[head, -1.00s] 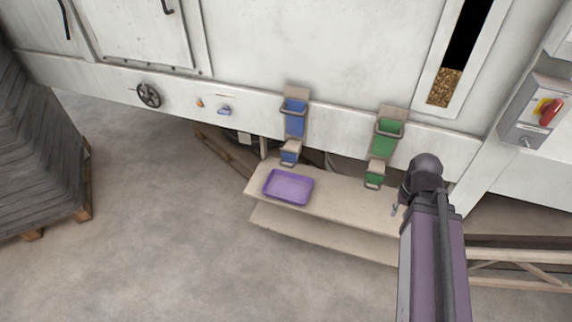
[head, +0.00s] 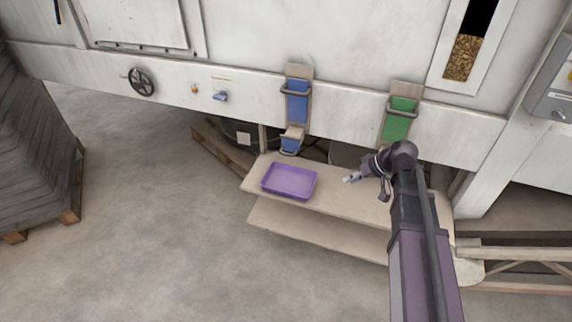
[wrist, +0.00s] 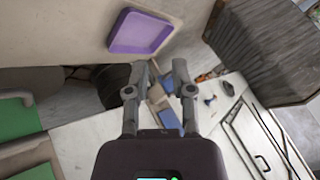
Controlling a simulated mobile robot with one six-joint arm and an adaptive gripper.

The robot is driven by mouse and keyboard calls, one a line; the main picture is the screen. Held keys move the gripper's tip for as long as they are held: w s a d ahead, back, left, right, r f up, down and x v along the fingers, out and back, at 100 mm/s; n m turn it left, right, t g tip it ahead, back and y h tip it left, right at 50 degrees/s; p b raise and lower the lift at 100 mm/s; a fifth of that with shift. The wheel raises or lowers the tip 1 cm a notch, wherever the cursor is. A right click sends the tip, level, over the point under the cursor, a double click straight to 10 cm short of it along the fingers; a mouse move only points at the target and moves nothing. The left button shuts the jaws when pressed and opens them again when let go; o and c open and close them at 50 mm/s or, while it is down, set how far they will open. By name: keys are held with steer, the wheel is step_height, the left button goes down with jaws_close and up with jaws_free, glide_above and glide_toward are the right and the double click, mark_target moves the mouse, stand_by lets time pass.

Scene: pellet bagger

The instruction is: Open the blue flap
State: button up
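The blue flap (head: 297,104) is on the machine's white front, on a beige mounting with a grey bar handle across it. A smaller blue part (head: 290,144) with its own bar sits below it. In the wrist view the blue flap (wrist: 170,121) shows between and beyond my fingers, partly hidden by them. My gripper (head: 350,179) is over the shelf, right of the purple tray and below and to the right of the blue flap. In the wrist view my gripper (wrist: 160,68) has its two fingers apart with nothing between the tips. It touches no flap.
A purple tray (head: 289,181) lies on the beige shelf (head: 340,200); it also shows in the wrist view (wrist: 139,32). A green flap (head: 398,120) is to the right of the blue one. A handwheel (head: 141,82) and a blue knob (head: 220,97) are at the left. The floor in front is clear.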

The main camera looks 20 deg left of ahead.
steer(key=w+a+f+n+y+b, duration=0.4)
steer(key=w+a+f+b, duration=0.15)
steer(key=a+b, duration=0.35)
steer(key=n+y+b, duration=0.4)
steer(key=y+b, duration=0.2)
steer(key=b, duration=0.6)
glide_toward(286, 154)
steer(key=a, duration=0.2)
steer(key=shift+w+a+f, duration=0.25)
steer(key=shift+a+f, duration=0.05)
steer(key=shift+a, duration=0.15)
steer(key=shift+w+a, duration=0.15)
steer(key=shift+a, duration=3.45)
jaws_close()
